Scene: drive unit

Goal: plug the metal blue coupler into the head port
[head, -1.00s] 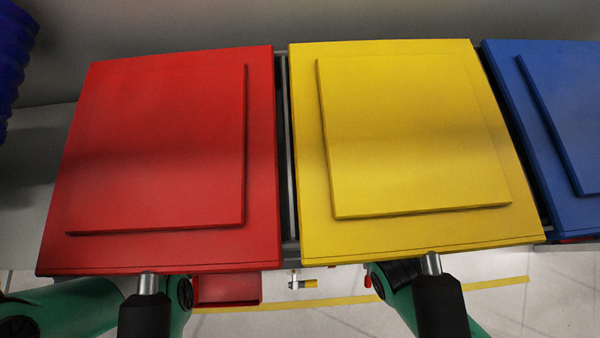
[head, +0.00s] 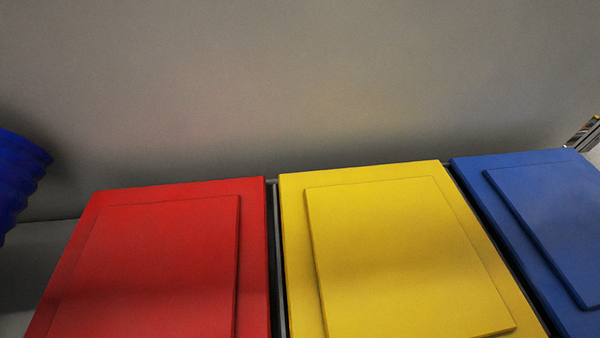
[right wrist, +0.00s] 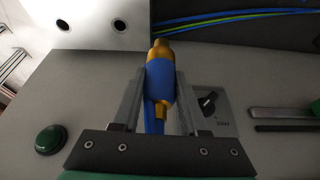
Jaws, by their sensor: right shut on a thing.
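My right gripper (right wrist: 159,100) shows in the right wrist view. Its two grey fingers are shut on a blue coupler (right wrist: 159,80) with gold-coloured metal ends. The coupler points away from the gripper, toward the top of the picture, with its gold tip (right wrist: 161,46) in front of a dark strip beside a white block. A blue cable or tail runs back from it between the fingers. Two dark round holes (right wrist: 118,25) show in the white block; I cannot tell whether either is the head port. My left gripper is out of view, and neither gripper shows in the head view.
The right wrist view shows a green button (right wrist: 52,139), a black rotary switch (right wrist: 208,101) on a plate, a metal bar handle (right wrist: 285,114) and blue and green cables (right wrist: 230,16). The head view shows red (head: 160,260), yellow (head: 400,255) and blue (head: 545,225) panels before a grey wall.

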